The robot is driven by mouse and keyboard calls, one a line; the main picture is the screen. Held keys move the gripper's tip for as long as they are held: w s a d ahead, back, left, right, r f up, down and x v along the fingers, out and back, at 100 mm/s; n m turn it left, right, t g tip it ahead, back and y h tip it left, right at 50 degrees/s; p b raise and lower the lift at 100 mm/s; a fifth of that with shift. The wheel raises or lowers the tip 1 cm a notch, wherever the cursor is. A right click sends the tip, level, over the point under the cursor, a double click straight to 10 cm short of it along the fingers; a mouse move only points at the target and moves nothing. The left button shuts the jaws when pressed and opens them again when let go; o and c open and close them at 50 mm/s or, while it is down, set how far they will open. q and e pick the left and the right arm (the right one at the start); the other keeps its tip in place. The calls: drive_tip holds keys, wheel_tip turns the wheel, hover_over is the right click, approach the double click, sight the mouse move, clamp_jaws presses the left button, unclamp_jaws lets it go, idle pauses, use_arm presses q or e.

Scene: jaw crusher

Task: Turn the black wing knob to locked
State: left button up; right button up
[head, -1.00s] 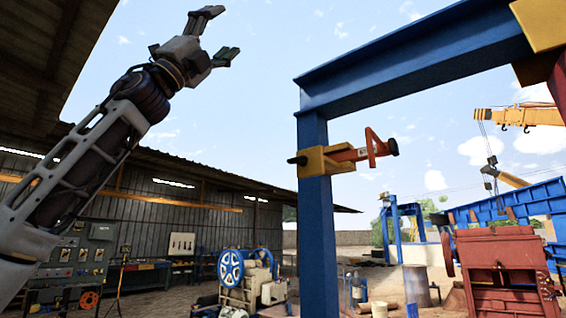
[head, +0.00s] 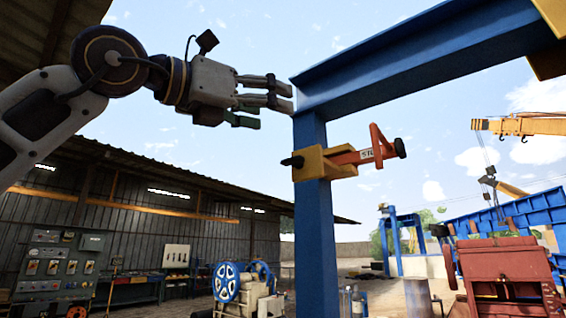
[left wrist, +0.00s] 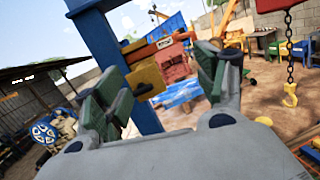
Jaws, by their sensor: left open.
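The black wing knob (head: 293,162) sticks out from the left side of a yellow clamp block (head: 310,164) on the blue post. It looks small and dark, and I cannot read its turn position. An orange lever (head: 368,150) comes out of the block's right side. My left gripper (head: 272,106) is up and left of the block, apart from the knob, with its fingers spread and empty, pointing right toward the post's top. In the left wrist view, the yellow block (left wrist: 147,76) shows between the open fingers (left wrist: 165,80), with a dark part in front of it that may be the knob.
The blue post (head: 315,250) and beam (head: 420,62) stand close to my gripper. A red machine (head: 505,270) is at the lower right. A control panel (head: 60,268) and a blue-wheeled machine (head: 245,287) stand behind. Open air lies below my gripper.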

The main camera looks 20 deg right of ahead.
sight(292, 159)
use_arm(q)
drive_tip(key=w+a+f+n+t+y, duration=0.2)
drive_tip(key=w+f+n+y, duration=0.1)
drive_tip(key=w+f, duration=0.1)
drive_tip(key=shift+n+y, duration=0.4)
drive_tip(key=shift+a, duration=0.1)
drive_tip(key=shift+r, duration=0.1)
drive_tip(key=shift+p+x, duration=2.55)
drive_tip(key=shift+x, duration=4.3)
drive_tip(key=shift+w, duration=0.1)
drive_tip(key=shift+c, duration=0.2)
drive_tip(key=c, duration=1)
